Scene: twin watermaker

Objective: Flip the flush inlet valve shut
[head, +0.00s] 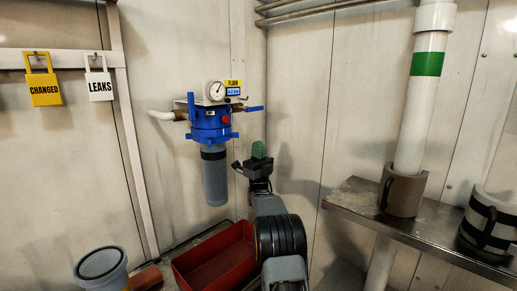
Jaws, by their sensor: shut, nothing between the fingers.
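A blue filter housing (211,128) with a grey bowl (215,178) hangs on the back wall. A yellow and blue label, which seems to read FLUSH, sits above it. On its left side a blue valve handle (191,105) stands upright, near the white pipe. On its right side another blue handle (254,108) lies about level, pointing right. I cannot tell for sure from lettering which one is the inlet. My gripper (238,166) is shut and empty, below and right of the housing, apart from both handles.
A round gauge (217,90) and a red button (226,119) are on the filter assembly. A red tray (215,258) and a grey open cylinder (101,268) are below. A metal shelf (430,219) is at right. Yellow (44,88) and white (100,86) tags hang left.

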